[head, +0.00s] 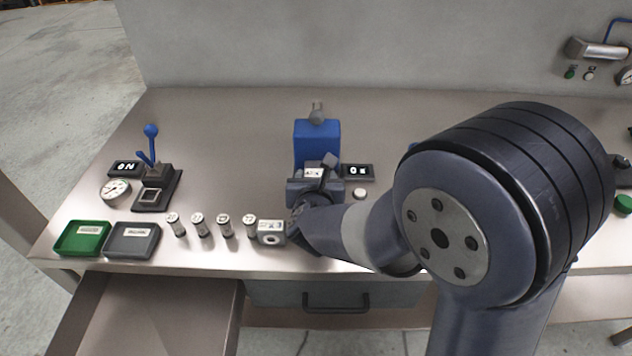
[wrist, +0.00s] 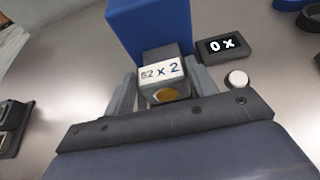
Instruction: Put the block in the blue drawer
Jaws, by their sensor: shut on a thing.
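My gripper (wrist: 164,92) is shut on a small pale block (wrist: 152,82) with a grey top, a printed label and a yellow round spot. In the head view the block's label (head: 313,173) shows at my fingers, just in front of a blue box-shaped unit (head: 317,140). I cannot tell whether the block touches the bench or the unit. Under the bench front, a shut drawer (head: 272,293) has a grey-blue front and a dark bar handle. Left of it, a drawer (head: 150,315) stands pulled out, its visible inside bare; its front is out of view.
Several small cylinders (head: 198,225) and another labelled block (head: 271,236) stand near the bench's front edge. Green (head: 82,238) and grey (head: 132,240) trays lie left. A blue-handled lever press (head: 152,165) and round gauge (head: 115,191) stand behind them. My arm hides the bench's right-middle.

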